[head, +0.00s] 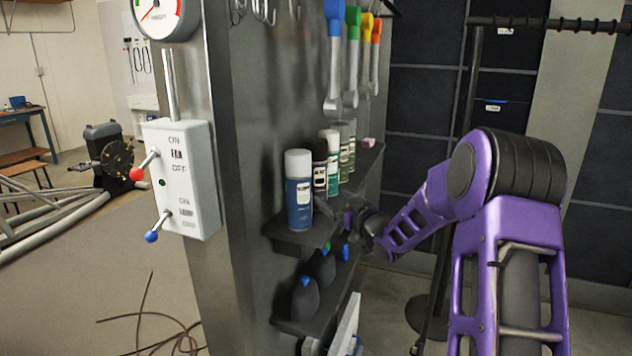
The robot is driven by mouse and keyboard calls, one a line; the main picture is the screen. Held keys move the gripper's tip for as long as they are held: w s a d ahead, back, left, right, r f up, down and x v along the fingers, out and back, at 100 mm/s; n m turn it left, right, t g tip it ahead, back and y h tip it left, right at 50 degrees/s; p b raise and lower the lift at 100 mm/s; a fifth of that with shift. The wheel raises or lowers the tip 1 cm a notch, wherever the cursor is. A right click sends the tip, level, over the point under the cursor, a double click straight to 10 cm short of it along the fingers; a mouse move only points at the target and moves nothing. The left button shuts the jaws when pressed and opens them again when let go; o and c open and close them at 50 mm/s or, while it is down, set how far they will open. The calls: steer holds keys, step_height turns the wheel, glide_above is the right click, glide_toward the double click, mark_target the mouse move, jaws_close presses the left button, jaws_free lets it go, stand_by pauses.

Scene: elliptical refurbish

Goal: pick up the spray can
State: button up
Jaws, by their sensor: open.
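A blue spray can with a white cap (299,195) stands upright at the near end of the upper shelf (290,236). Behind it stand a dark can (320,165), a can with a white cap and green on its label (333,165), and more cans in a row. My gripper (328,208) is open and empty, just right of the blue can at the height of its lower half. Its dark fingers are small and hard to make out against the shelf, and I cannot tell whether they touch a can.
A lower shelf (320,315) holds dark bottles with coloured tips (304,298). Wrenches with coloured handles (334,60) hang above the cans. A metal post with a white control box (180,178) stands left of the shelf. A dark stand (470,130) is behind my purple arm.

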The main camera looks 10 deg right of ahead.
mark_target(322, 188)
steer(key=x, duration=0.8)
steer(key=shift+w+a+p, duration=0.1)
steer(key=shift+p, duration=0.2)
steer(key=shift+c, duration=0.2)
steer(key=c, duration=1.3)
steer(key=shift+c, duration=0.2)
steer(key=shift+r, duration=0.15)
